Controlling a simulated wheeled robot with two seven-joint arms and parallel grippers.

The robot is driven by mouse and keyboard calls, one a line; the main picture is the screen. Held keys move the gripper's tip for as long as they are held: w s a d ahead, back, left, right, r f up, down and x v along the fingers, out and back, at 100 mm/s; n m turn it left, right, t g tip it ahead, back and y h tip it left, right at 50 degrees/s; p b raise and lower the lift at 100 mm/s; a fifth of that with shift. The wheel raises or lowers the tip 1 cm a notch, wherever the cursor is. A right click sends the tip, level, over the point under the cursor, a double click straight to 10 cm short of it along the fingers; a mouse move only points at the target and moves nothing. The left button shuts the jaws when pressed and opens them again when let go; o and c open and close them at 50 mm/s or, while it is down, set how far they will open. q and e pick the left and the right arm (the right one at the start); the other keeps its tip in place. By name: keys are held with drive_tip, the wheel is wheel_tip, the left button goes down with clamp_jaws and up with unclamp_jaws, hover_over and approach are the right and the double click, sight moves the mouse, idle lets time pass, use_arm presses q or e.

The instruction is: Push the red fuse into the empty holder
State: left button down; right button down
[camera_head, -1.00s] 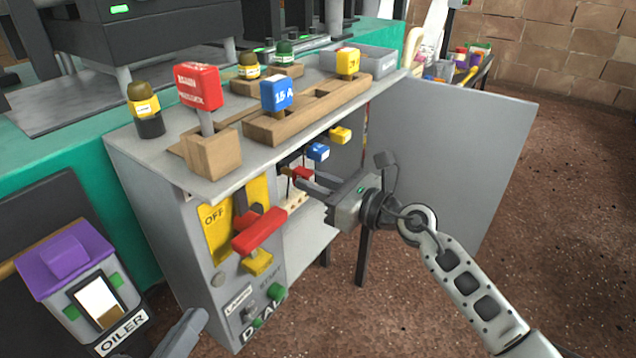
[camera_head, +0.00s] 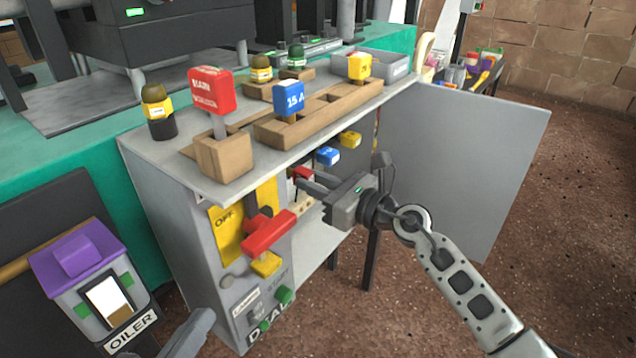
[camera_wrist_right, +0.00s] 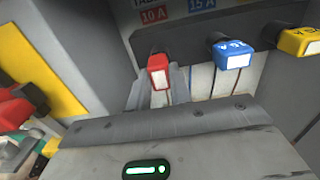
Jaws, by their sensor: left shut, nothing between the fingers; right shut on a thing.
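The red fuse (camera_head: 302,173) is at the row inside the open grey cabinet (camera_head: 180,230). In the right wrist view the red fuse (camera_wrist_right: 158,72) sits between the tips of my right gripper (camera_wrist_right: 157,88), under the red 10 A label (camera_wrist_right: 154,15). A dark holder part (camera_wrist_right: 150,40) lies behind it; I cannot tell how deep the fuse sits in it. My right gripper (camera_head: 308,184) is shut on the fuse, reaching in from the right. My left gripper (camera_head: 190,335) shows only partly at the bottom edge, shut and empty, away from the cabinet.
A blue fuse (camera_head: 327,156) and a yellow fuse (camera_head: 350,139) sit beside the red one. A red switch handle (camera_head: 268,233) juts out at the left. Wooden racks (camera_head: 320,112) stand on top.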

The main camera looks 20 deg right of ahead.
drive_tip(key=shift+w+a, duration=0.2)
drive_tip(key=shift+w, duration=0.1)
drive_tip(key=c, duration=1.2)
unclamp_jaws()
drive_tip(key=shift+v, duration=2.8)
drive_tip(key=shift+v, duration=7.95)
